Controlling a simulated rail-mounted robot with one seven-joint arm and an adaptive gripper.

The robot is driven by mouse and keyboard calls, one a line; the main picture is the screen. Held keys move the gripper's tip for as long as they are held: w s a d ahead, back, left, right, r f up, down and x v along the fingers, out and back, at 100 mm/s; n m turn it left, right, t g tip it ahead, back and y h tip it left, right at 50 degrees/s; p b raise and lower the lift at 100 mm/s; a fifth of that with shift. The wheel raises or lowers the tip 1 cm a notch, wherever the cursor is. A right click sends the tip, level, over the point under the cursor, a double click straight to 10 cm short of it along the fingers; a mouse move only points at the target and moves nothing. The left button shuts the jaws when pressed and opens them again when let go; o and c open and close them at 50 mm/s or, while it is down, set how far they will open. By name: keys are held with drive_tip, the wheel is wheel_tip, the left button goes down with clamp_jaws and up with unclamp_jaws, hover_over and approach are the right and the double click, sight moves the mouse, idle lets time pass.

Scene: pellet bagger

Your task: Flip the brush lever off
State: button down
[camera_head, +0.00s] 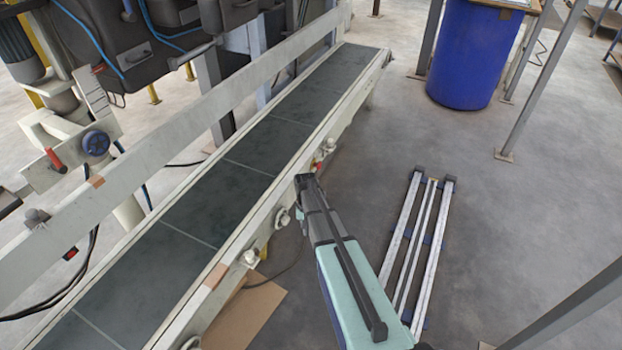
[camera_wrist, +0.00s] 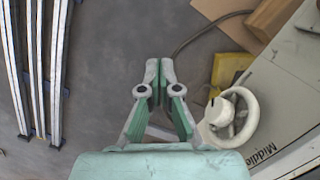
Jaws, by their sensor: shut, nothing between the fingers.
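No label in view names the brush lever. A red-handled lever (camera_head: 55,160) shows at the left by a blue knob, and a small red part (camera_head: 330,144) sits on the conveyor's near side; I cannot tell which, if either, is the brush lever. My gripper (camera_head: 303,182) is beside the conveyor's near side rail, close below the small red part and far from the red-handled lever. In the wrist view my gripper (camera_wrist: 160,66) has its fingertips together, shut and empty. No lever is clearly visible in that view.
The conveyor (camera_head: 205,200) runs diagonally, with round knobs along its near side. A white handwheel (camera_wrist: 235,117) is close right of my fingers in the wrist view. Floor rails (camera_head: 415,240) lie to the right, with a blue barrel (camera_head: 470,55) behind. Open floor lies between.

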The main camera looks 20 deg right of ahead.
drive_tip(key=w+d+r+m+b, duration=0.1)
drive_tip(key=w+d+r+m, duration=0.1)
drive_tip(key=w+d+r, duration=0.3)
drive_tip(key=w+d+r+m+b, duration=0.1)
drive_tip(key=w+d+r+b, duration=0.1)
drive_tip(key=w+d+r, duration=0.2)
drive_tip(key=w+d+r+m+t+b, duration=0.1)
drive_tip(key=w+d+r+m+b, duration=0.1)
drive_tip(key=w+d+r, duration=0.3)
drive_tip(key=w+r, duration=0.4)
drive_tip(key=w, duration=0.7)
drive_tip(key=shift+w+d+m, duration=0.3)
drive_tip(key=shift+d, duration=0.05)
drive_tip(key=shift+f, duration=0.15)
wheel_tip(320, 180, down, 13)
drive_tip(key=s+a+b, duration=0.2)
drive_tip(key=shift+s+a+r+b, duration=0.2)
drive_tip(key=shift+s+a+b, duration=0.05)
drive_tip(key=shift+a+b, duration=0.15)
drive_tip(key=shift+s+a+t+h, duration=0.2)
drive_tip(key=shift+a+t+h, duration=0.1)
drive_tip(key=shift+t, duration=0.1)
